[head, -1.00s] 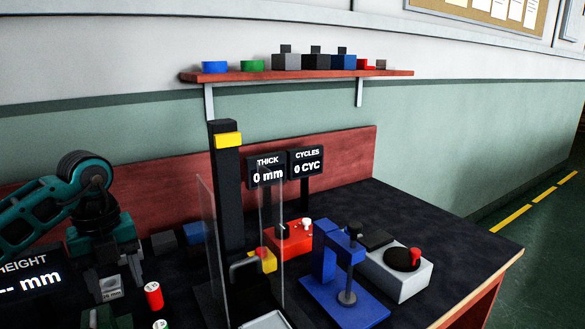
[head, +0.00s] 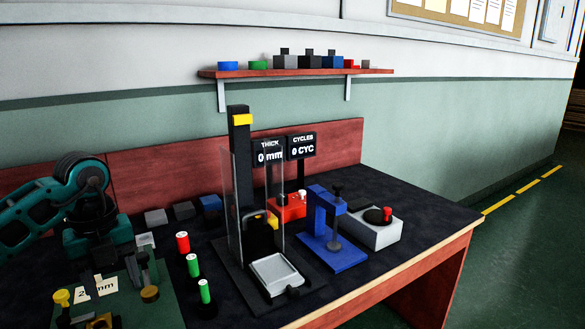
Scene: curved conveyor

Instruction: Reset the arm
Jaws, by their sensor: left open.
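My left arm, teal and black, comes in from the left edge in the head view. My left gripper (head: 122,276) points down over the left part of the dark workbench (head: 420,228). Its fingers are apart, and I see nothing held between them. They hang in front of a green board (head: 150,312) and a pale display reading in mm (head: 95,288), which they partly cover. My right gripper is not in view.
Red and green cylinders (head: 193,266) stand right of the gripper. A press with clear guards (head: 240,180), a blue stand (head: 320,225) and a grey box with a red knob (head: 375,230) stand farther right. The front right bench top is clear.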

